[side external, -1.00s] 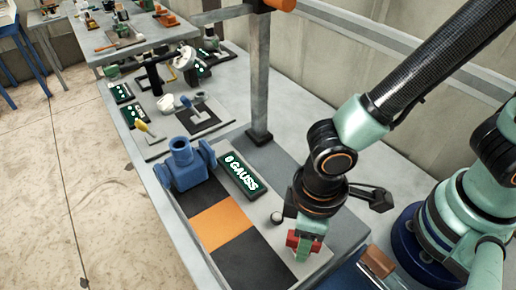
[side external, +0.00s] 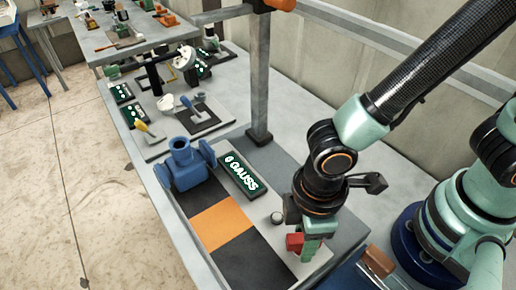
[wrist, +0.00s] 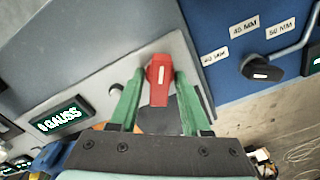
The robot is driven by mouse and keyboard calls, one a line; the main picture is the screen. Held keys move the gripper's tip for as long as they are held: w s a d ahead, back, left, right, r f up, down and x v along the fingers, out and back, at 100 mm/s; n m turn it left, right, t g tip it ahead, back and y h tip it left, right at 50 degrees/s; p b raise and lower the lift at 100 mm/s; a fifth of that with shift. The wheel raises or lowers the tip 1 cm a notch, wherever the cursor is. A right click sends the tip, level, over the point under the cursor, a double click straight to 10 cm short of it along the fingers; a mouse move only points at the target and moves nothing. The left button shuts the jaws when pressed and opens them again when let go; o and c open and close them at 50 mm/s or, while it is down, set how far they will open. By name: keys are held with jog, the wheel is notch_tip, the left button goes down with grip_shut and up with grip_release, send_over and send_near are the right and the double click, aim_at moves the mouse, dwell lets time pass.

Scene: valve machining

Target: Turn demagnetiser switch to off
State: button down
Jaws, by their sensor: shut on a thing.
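The demagnetiser switch is a red rotary handle with a pale mark (wrist: 158,90) on a grey panel. In the wrist view it stands between the two green fingers of my gripper (wrist: 160,78), which is shut on it. In the side external view the red switch (side external: 294,242) shows beside the green fingers of my gripper (side external: 311,245), which partly hide it. The demagnetiser's display (side external: 240,175) reads "0 GAUSS"; the display also shows in the wrist view (wrist: 62,118).
A blue valve body (side external: 184,163) stands at the far end of the orange and black bed (side external: 220,222). A small round knob (side external: 277,218) is close to my gripper. A grey post (side external: 259,85) rises behind. A blue panel with a black knob (wrist: 262,66) lies beyond the switch.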

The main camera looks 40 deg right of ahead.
jog(key=shift+n, duration=1.4)
jog(key=n, duration=0.2)
jog(key=shift+n, duration=0.3)
jog(key=c, duration=0.6)
grip_release()
jog(key=shift+r, duration=0.1)
jog(key=shift+r, duration=3.9)
